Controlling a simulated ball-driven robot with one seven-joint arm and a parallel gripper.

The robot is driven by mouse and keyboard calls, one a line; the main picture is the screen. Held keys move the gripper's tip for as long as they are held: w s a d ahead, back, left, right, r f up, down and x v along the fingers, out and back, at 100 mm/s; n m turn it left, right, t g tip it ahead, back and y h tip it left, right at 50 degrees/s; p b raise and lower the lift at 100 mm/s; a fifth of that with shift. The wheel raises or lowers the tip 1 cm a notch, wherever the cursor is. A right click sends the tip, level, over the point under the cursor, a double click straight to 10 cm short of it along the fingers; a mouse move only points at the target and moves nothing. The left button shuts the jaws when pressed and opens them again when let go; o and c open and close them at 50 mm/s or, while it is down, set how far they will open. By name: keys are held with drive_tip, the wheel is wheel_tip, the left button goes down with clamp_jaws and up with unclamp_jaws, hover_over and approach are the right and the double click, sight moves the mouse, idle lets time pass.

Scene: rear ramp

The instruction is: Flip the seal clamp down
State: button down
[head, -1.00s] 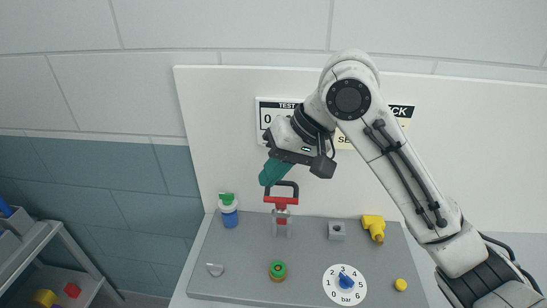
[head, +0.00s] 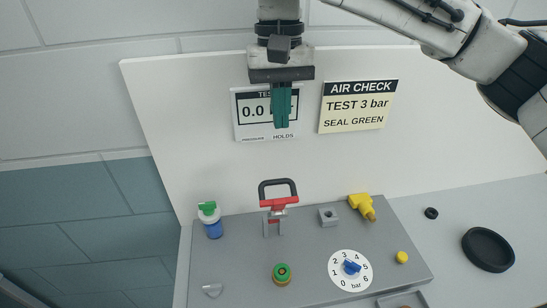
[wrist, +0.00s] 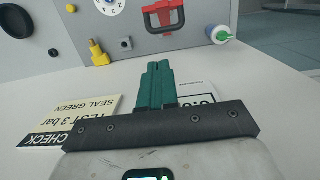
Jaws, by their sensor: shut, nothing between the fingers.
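The seal clamp (head: 278,203) stands at the back of the grey panel (head: 240,262). It has a red body and a dark looped handle that stands up above it. The clamp also shows in the wrist view (wrist: 163,14), at the top and upside down. My gripper (head: 282,126) hangs with its teal fingers pointing down, above the clamp in the head view and apart from it. Its fingers (wrist: 158,66) are together and empty. They cover part of the pressure display (head: 250,113).
The panel also bears a blue-and-green bottle (head: 212,222), a green-topped fitting (head: 282,272), a grey block (head: 328,216), a yellow fitting (head: 362,206), a dial (head: 350,270) and a yellow button (head: 401,257). The air check sign (head: 358,106) is on the white backboard. A black ring (head: 488,249) lies right.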

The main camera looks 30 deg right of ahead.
sight(274, 205)
wheel_tip(274, 205, down, 10)
drive_tip(key=s+p, duration=0.1)
drive_tip(key=shift+a, duration=0.15)
idle(0.5)
drive_tip(key=shift+s, duration=0.1)
